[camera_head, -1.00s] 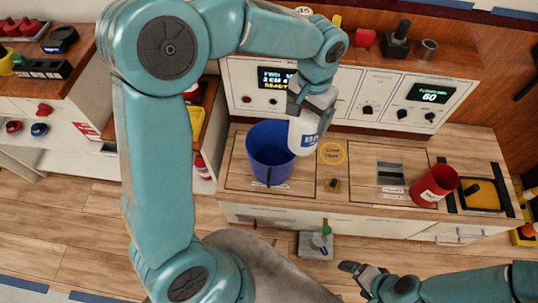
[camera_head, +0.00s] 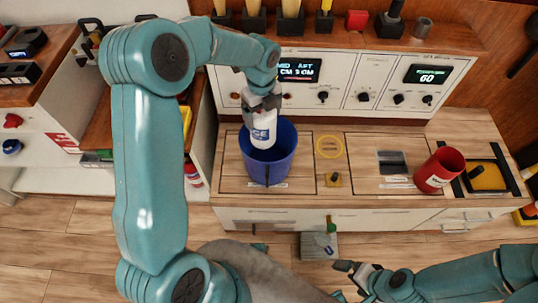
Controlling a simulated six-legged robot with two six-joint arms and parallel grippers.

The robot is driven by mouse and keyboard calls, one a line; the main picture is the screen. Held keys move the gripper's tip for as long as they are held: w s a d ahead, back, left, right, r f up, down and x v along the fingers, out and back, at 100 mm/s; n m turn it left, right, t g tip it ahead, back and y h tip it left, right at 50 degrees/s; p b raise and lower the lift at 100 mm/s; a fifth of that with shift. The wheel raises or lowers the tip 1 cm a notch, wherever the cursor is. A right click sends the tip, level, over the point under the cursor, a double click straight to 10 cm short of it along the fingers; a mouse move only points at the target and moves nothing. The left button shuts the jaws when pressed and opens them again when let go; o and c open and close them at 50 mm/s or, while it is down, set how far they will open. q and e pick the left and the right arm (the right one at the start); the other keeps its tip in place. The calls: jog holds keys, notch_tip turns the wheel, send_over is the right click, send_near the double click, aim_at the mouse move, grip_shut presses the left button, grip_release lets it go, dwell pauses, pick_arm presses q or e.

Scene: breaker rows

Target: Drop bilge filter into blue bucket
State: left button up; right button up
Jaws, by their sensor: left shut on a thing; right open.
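The bilge filter, a white canister with a blue label (camera_head: 263,133), is held upright in my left gripper (camera_head: 260,106). The gripper is shut on its top. The blue bucket (camera_head: 269,170) stands on the wooden counter, and the filter is over its mouth. The filter's lower end overlaps the bucket's opening; I cannot tell how deep it sits. My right gripper (camera_head: 350,270) is open and empty, low in front of the counter.
A control panel with screens (camera_head: 427,74) rises behind. The counter between bucket and can holds a yellow ring mark (camera_head: 329,147) and flat fittings.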

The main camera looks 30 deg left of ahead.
pick_arm(q)
notch_tip(320, 180, down, 6)
jog(key=b, duration=0.5)
jog(key=shift+a, duration=0.1)
jog(key=shift+r, duration=0.1)
jog(key=o, duration=1.7)
jog(key=shift+c, duration=0.2)
jog(key=shift+r, duration=0.1)
notch_tip(320, 180, up, 16)
jog(key=p, duration=0.3)
jog(key=shift+r, duration=0.1)
jog(key=shift+s, duration=0.1)
